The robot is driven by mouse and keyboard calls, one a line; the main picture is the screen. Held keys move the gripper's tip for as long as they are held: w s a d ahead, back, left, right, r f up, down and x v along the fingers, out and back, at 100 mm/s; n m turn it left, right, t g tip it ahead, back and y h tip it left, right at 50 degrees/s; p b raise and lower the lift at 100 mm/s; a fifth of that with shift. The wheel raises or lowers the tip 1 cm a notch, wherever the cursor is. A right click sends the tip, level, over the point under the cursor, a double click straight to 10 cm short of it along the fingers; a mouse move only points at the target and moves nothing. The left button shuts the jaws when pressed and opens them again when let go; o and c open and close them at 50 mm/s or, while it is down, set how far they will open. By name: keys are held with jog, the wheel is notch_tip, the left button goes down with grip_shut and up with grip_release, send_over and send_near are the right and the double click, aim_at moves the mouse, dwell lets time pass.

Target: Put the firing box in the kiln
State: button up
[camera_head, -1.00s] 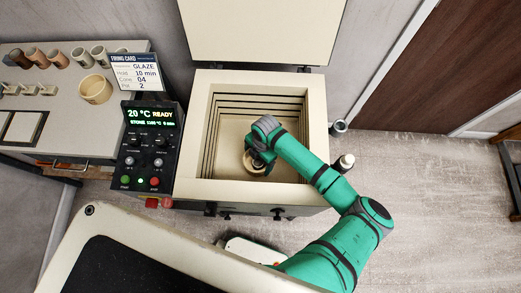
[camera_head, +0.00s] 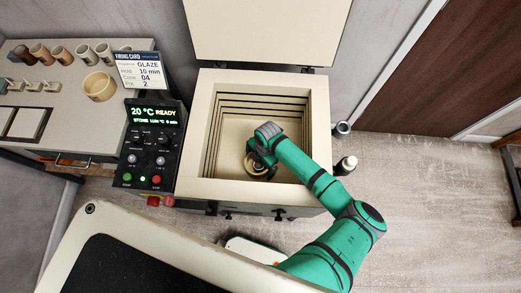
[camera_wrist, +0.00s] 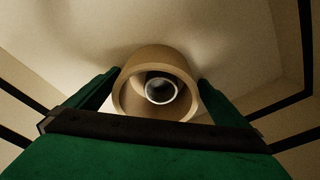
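The firing box (camera_wrist: 158,62) is a round tan tub with a small pale cup (camera_wrist: 160,90) inside it. The kiln (camera_head: 315,110) is a square cream chamber with its lid (camera_head: 262,32) raised. In the head view, my gripper (camera_head: 262,165) reaches down inside the kiln, near the middle of the chamber. The wrist view shows its two fingers (camera_wrist: 159,84) against opposite sides of the upright box, with the pale kiln interior around it. Whether the box's base touches the kiln floor is hidden. My wrist covers part of the box in the head view.
A control panel (camera_head: 150,148) reading 20 °C READY stands at the kiln's left. The counter (camera_head: 60,115) at left holds several cups, a tan tub (camera_head: 99,86) and a firing card (camera_head: 139,72). Floor at right is clear.

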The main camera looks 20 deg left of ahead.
jog(key=shift+a+r, duration=0.3)
jog(key=shift+r, duration=0.05)
notch_tip(320, 180, up, 12)
jog(key=w+d, duration=0.1)
jog(key=shift+w+f, duration=0.25)
jog(key=shift+w, duration=0.1)
